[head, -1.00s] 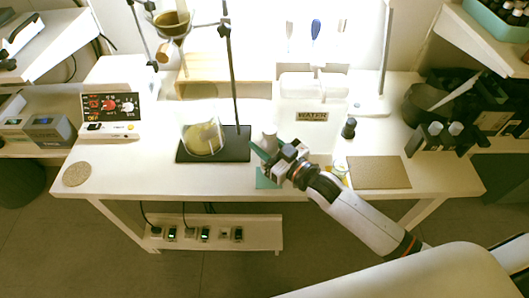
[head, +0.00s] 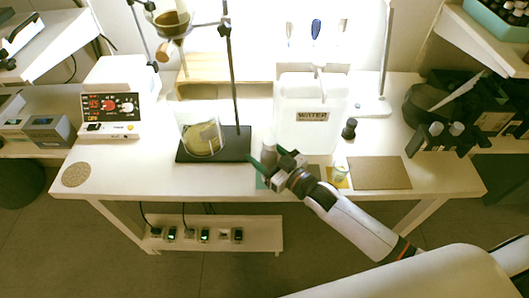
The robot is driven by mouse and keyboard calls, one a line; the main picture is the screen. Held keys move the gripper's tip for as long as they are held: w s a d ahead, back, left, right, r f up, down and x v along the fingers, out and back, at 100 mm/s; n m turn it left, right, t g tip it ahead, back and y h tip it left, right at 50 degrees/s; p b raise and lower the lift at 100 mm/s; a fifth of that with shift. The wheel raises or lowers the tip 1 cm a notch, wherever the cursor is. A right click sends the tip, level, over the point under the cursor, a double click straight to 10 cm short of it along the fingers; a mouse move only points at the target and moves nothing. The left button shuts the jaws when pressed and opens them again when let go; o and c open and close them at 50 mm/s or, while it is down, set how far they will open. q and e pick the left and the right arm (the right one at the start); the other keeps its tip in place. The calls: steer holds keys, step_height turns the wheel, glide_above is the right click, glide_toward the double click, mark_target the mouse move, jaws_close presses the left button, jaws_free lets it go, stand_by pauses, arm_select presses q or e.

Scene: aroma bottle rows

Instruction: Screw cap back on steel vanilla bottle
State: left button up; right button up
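A small grey, steel-looking bottle (head: 268,142) stands at the front middle of the table, just right of the black stand base. I cannot read a label or make out a separate cap. My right gripper (head: 262,166) reaches in from the lower right, its green fingers low at the bottle's near side. The gripper hides the bottle's lower part, and I cannot tell whether the fingers are closed on it. My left gripper is not in view.
A beaker (head: 203,138) stands on the black stand base (head: 240,152). A white water container (head: 310,100) is behind the gripper. A small jar (head: 340,173), a dark bottle (head: 349,128) and a brown mat (head: 380,173) are to the right.

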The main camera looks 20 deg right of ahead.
steer(key=shift+r, duration=0.1)
steer(key=v, duration=1.2)
stand_by(0.4)
